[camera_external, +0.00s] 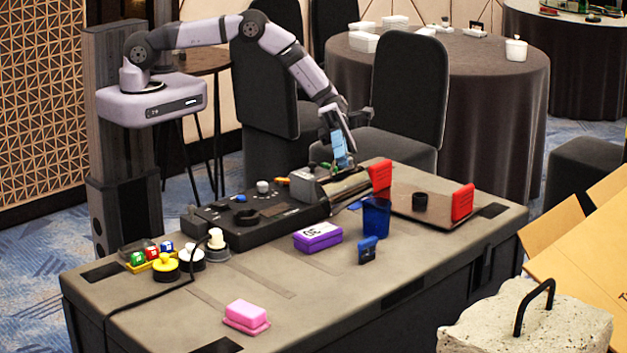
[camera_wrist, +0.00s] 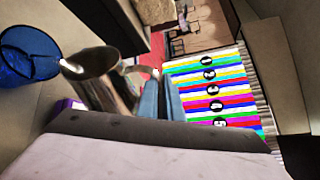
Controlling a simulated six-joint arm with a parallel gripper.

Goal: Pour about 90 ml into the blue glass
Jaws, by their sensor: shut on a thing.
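The blue glass (camera_external: 376,217) stands upright on the table in the external view. It also shows at the left of the wrist view (camera_wrist: 28,58), and its fill level cannot be made out. A shiny metal jug (camera_external: 348,186) is held beside the glass. In the wrist view the jug (camera_wrist: 112,92) looks tilted, with its mouth and spout toward the glass and a small gap between them. My gripper (camera_wrist: 160,82) is shut on the jug, at its handle side. In the external view my gripper (camera_external: 341,160) is above the jug. No stream of liquid is visible.
A black console (camera_external: 255,215) lies left of the jug. A purple box (camera_external: 318,237) and a small dark blue item (camera_external: 367,250) are near the glass. Red blocks (camera_external: 462,202) stand at the right. A striped numbered panel (camera_wrist: 212,85) shows in the wrist view.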

